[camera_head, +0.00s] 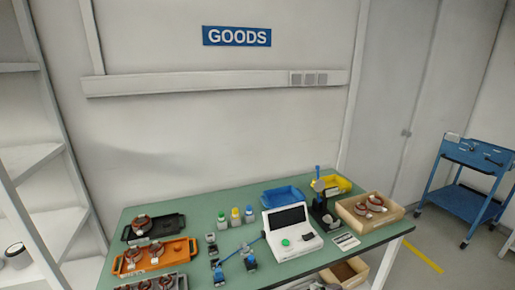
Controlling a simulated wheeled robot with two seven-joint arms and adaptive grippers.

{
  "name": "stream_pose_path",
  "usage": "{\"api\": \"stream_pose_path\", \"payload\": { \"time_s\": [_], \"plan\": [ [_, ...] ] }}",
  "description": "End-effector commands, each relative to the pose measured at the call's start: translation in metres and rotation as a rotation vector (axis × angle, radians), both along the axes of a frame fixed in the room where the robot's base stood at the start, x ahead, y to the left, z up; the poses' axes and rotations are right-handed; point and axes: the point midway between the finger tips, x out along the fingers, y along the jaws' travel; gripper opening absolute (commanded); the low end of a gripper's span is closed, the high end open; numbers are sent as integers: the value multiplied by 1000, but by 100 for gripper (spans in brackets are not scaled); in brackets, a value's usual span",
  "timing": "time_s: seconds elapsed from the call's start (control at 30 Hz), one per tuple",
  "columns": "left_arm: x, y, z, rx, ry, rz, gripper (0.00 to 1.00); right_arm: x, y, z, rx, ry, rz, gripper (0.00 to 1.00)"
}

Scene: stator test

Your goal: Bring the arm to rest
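Neither of my arms nor grippers shows in the head view. The green-topped table (188,217) stands below the GOODS sign. On it a white tester (296,245) with a dark screen and a green button sits right of the middle. An orange tray (185,250) and a black tray (170,222) hold stators with copper-red windings at the left. Another tray with stators is cut off by the bottom edge. A wooden box (352,222) at the right holds stators (376,202).
Several small bottles (235,217) stand at the table's middle. Small blue-and-black fixtures (219,272) sit in front. A blue bin (283,196), a yellow bin (340,183) and a black stand (322,211) are at the back right. A blue cart (474,169) stands far right; shelves (30,155) stand left.

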Motion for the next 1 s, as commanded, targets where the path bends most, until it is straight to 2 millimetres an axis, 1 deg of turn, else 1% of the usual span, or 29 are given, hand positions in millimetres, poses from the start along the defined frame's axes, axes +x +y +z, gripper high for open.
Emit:
{"api": "stream_pose_path", "payload": {
  "time_s": [0.03,0.3,0.43,0.7,1.0],
  "plan": [
    [0,0,0,0,0,0,81,-13,1,-3,-10,34,-7,0],
    [0,0,0,0,0,0,81,-80,-6,-17,-91,230,-61,0],
    [0,0,0,0,0,0,81,-109,-12,-19,-122,312,-94,0],
    [0,0,0,0,0,-1,81,-145,-22,-18,-162,414,-141,0],
    [0,0,0,0,0,-1,81,-172,-30,-15,-186,490,-180,0]
  ]
}}
